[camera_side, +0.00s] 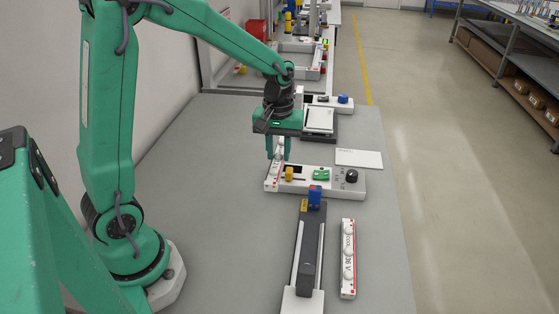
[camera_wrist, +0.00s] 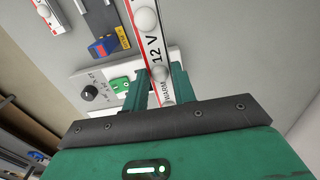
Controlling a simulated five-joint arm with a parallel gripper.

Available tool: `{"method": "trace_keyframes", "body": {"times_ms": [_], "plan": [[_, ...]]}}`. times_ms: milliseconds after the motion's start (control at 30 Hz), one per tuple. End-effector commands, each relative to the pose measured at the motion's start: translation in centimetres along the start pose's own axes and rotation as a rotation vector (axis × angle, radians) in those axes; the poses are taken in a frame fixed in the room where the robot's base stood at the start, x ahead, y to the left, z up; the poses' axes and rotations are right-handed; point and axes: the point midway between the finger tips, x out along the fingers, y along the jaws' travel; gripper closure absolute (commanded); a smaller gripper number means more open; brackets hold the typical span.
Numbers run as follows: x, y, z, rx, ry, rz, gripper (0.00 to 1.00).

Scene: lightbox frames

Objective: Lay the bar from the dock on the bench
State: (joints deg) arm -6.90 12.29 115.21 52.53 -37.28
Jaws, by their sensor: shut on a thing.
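My gripper (camera_side: 278,155) is shut on a white bar with a red edge (camera_side: 274,176), at the left end of a white control box (camera_side: 328,188). In the wrist view, my gripper (camera_wrist: 158,72) grips this bar (camera_wrist: 150,42) by its near end; it reads "12 V" and "WARM" and carries white domes. I cannot tell whether it touches the bench (camera_side: 217,200) or hangs above it. Which unit is the dock is unclear.
A dark rail unit with a blue block (camera_side: 315,196) stands in front. A white card (camera_side: 358,158) lies behind right. The bench's left part is clear.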

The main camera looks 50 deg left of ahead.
Motion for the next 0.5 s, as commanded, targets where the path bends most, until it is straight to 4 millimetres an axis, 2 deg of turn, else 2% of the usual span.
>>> {"method": "trace_keyframes", "body": {"times_ms": [267,500], "plan": [[0.2,-0.2,-0.2,-0.018,0.000,0.000,0.98],[1.5,-1.5,-1.9,-0.021,-0.002,-0.001,0.98]]}}
